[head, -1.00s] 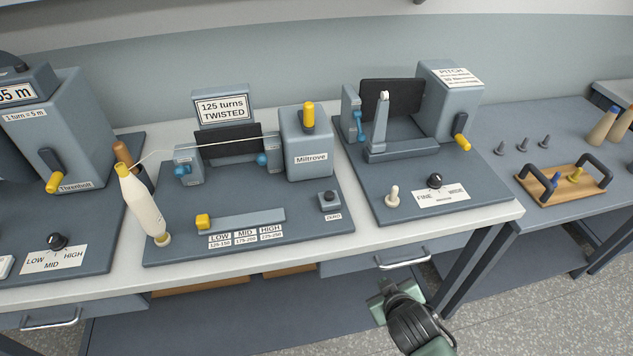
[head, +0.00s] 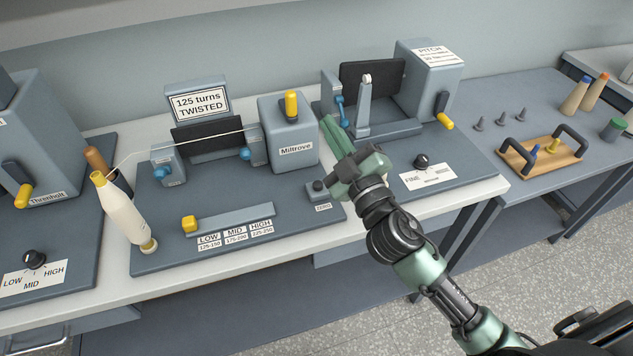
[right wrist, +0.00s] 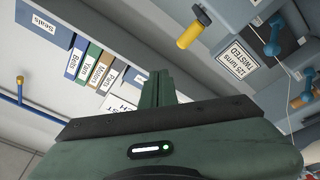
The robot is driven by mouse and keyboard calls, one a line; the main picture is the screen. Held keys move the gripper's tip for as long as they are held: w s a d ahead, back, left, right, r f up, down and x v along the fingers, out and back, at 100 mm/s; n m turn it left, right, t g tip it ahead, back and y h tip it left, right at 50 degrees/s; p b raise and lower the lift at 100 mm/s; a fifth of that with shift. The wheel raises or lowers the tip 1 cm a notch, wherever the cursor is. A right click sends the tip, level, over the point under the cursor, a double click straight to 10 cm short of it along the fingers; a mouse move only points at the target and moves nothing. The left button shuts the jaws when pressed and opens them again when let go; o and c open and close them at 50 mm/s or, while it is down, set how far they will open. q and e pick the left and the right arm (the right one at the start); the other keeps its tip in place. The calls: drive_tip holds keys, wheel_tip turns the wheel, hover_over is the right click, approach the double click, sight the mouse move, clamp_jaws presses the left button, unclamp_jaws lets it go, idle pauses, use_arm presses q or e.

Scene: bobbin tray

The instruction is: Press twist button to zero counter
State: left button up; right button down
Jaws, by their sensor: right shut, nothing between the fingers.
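The twist tester, labelled Miltrove (head: 290,152), stands on a dark base plate, and its display (head: 198,104) reads "125 turns TWISTED". The zero button (head: 318,186) is a small dark knob on a grey block at the base plate's right front corner, with a "ZERO" label beside it. My right gripper (head: 331,125) is shut and empty, raised above and right of the button in the head view, fingers pointing up and away. In the right wrist view the shut fingers (right wrist: 158,88) show, with the display (right wrist: 236,62) upside down at upper right. My left gripper is out of view.
A yarn bobbin (head: 124,212) leans at the tester's left, its thread running to the clamps. A slider with a yellow knob (head: 189,224) lies in front. The pitch device (head: 428,85) stands to the right. A wooden tray (head: 541,158) sits on the side table.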

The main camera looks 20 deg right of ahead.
drive_tip(key=a+r+n+g+y, duration=0.1)
drive_tip(key=a+r+n+y, duration=0.55)
drive_tip(key=n+y, duration=0.2)
drive_tip(key=s+a+f+n+g+y, duration=0.2)
drive_tip(key=a+f+n+g+y, duration=0.2)
drive_tip(key=a+n+g, duration=0.55)
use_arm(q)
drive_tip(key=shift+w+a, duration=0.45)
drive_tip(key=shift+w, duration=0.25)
use_arm(e)
drive_tip(key=w+d+f+n+g+h, duration=0.1)
drive_tip(key=w+d+f+n+h, duration=0.1)
drive_tip(key=d+f+h, duration=0.2)
drive_tip(key=w+d+f+n+g+h, duration=0.1)
drive_tip(key=w+d+f+n+h, duration=0.2)
drive_tip(key=d, duration=0.8)
drive_tip(key=f+h, duration=0.2)
drive_tip(key=h, duration=0.1)
drive_tip(key=shift+w+d+g, duration=0.2)
drive_tip(key=shift+w+g, duration=0.1)
drive_tip(key=shift+g, duration=0.05)
drive_tip(key=b, duration=0.5)
hover_over(321, 186)
wheel_tip(321, 186, down, 8)
drive_tip(key=shift+r, duration=0.15)
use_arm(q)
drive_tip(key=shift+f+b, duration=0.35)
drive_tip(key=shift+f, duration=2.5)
use_arm(e)
drive_tip(key=shift+f, duration=0.5)
